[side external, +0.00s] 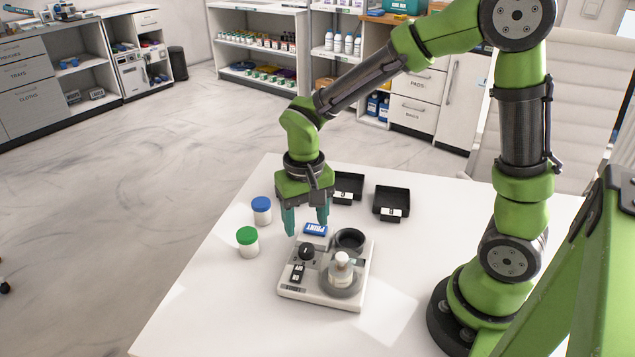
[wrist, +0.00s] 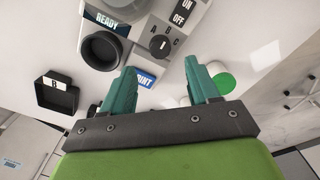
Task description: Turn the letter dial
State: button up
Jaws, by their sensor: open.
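The letter dial (side external: 306,250) is a black round knob on a white and grey device (side external: 318,298). In the wrist view the dial (wrist: 160,46) has letters A, B and C around it, and its white mark points roughly toward B. My gripper (side external: 306,226) is open and empty, pointing down above the device's back edge, with the dial nearer the camera than the fingers. In the wrist view my gripper (wrist: 161,70) has its fingers spread, and the dial shows beyond the gap between them. A blue PRINT button (side external: 315,229) lies close by the fingers.
The device also has a black ON/OFF switch (side external: 298,272), a black round socket (side external: 350,239) and a white-capped bottle (side external: 341,268). A blue-lidded jar (side external: 261,210) and a green-lidded jar (side external: 247,242) stand left. Black trays (side external: 392,202) sit behind. The table's front left is clear.

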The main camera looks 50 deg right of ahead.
aim_at(306, 247)
notch_tip(306, 247, down, 7)
jog(key=shift+r, duration=0.1)
dwell(0.3)
jog(key=c, duration=1)
jog(key=shift+c, duration=0.2)
jog(key=shift+n, duration=0.3)
jog(key=n, duration=0.4)
jog(key=shift+n, duration=2.6)
